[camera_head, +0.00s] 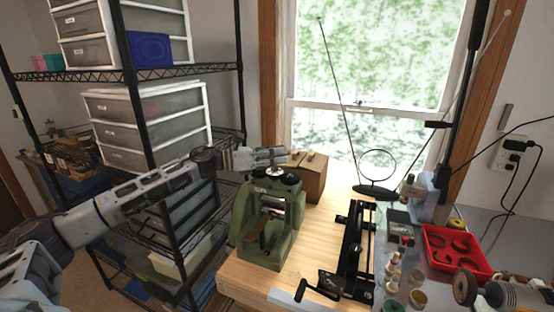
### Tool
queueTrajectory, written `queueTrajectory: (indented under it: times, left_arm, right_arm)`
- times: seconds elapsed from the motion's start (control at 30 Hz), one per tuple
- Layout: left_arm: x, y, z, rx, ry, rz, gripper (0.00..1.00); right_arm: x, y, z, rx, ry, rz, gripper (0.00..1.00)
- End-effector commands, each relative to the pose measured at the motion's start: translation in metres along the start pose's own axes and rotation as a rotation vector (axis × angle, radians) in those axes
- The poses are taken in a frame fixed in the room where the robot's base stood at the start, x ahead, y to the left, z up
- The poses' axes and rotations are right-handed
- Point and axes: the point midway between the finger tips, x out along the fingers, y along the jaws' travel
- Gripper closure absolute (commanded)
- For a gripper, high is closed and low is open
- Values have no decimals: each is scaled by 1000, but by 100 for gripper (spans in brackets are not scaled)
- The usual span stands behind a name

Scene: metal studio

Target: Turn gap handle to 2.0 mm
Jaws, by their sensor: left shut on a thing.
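A green rolling mill (253,231) stands upright on the wooden bench, with two dark round parts on its top. The gap handle (275,171) is at the top middle of the mill, partly hidden by my gripper. My left gripper (277,157) reaches in from the left directly above the mill. Its fingers point right and are shut on the handle, though the contact is small and hard to make out. No gap reading is legible from here.
A cardboard box (311,177) stands close behind the mill. A black rail-like tool (354,240) lies to the right, with a crank handle (301,291) at the bench front. Small bottles and a red tray (432,236) are farther right. Wire shelves with drawers (147,124) stand left.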

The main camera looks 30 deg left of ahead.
Motion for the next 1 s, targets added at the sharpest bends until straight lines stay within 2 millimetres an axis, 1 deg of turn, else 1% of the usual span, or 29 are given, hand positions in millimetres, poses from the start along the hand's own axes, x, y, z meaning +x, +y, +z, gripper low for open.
queueTrajectory:
  times: [0.1,0.23,0.5,0.93,0.97,1.0]
  left_arm:
    - [1,-1,-3,-5,9,-47,100]
    - [1,-2,-2,-4,16,-85,100]
    - [1,-3,-3,-5,27,-128,100]
    - [1,-3,-3,-5,30,-133,100]
    - [1,-3,-3,-5,30,-133,78]
    - [1,-3,-3,-5,30,-133,73]
  right_arm:
    - [5,14,0,-2,1,15,50]
    - [8,21,0,-2,2,23,50]
    - [11,19,-5,-2,8,20,50]
    - [11,17,-5,-3,8,18,50]
    - [11,17,-5,-3,8,18,50]
    - [11,17,-5,-3,8,18,50]
